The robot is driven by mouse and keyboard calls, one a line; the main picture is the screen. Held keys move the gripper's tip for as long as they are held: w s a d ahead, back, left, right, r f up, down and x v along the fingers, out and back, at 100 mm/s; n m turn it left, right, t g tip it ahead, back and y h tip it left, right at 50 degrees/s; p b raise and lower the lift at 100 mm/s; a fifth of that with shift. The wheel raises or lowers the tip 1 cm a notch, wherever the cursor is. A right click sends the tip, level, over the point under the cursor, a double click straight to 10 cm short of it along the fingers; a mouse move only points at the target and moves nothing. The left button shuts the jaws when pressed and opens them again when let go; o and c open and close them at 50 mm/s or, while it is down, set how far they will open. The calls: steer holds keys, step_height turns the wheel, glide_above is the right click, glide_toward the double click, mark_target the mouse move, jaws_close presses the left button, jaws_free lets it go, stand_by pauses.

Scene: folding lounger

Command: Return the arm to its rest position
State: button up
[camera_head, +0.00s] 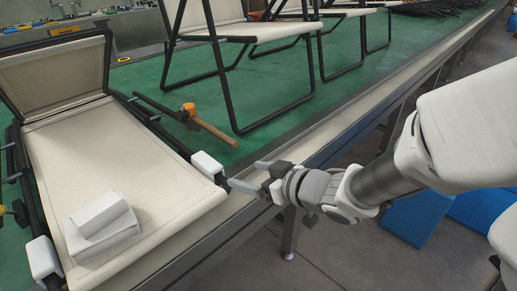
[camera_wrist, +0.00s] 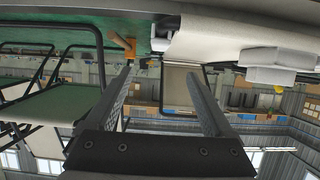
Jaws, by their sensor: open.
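My gripper (camera_head: 246,175) is open and empty in the head view, at the front edge of the bench. Its fingertips are close to the right front corner of the cream folding lounger (camera_head: 110,150), beside a white corner piece (camera_head: 208,167). I cannot tell whether they touch it. The wrist view is upside down and shows the two fingers of my gripper (camera_wrist: 160,72) spread apart with nothing between them. My arm reaches in from the right, bent and stretched low over the bench edge.
The green bench top (camera_head: 150,80) holds a mallet with an orange head (camera_head: 188,110) and cream folding chairs (camera_head: 250,30). A white folded pad (camera_head: 103,228) lies on the lounger. Blue mats (camera_head: 418,217) lie on the floor below my arm. The floor in front is clear.

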steer(key=d+r+m+t+h, duration=0.1)
steer(key=d+r+m+h, duration=0.3)
steer(key=d, duration=0.5)
steer(key=d+r+m+t+h, duration=0.1)
steer(key=d+r+m+h, duration=0.1)
steer(key=d+h, duration=0.5)
steer(key=s+d+m+g+y, duration=0.1)
steer(key=s+d+m+g, duration=0.15)
steer(key=s, duration=0.55)
steer(key=s+d+m+g, duration=0.1)
steer(key=s+m+g, duration=0.15)
steer(key=s, duration=0.65)
step_height(320, 180, up, 22)
steer(key=n+p, duration=0.1)
steer(key=p, duration=2.1)
steer(key=shift+w+a, duration=0.15)
steer(key=shift+w, duration=0.2)
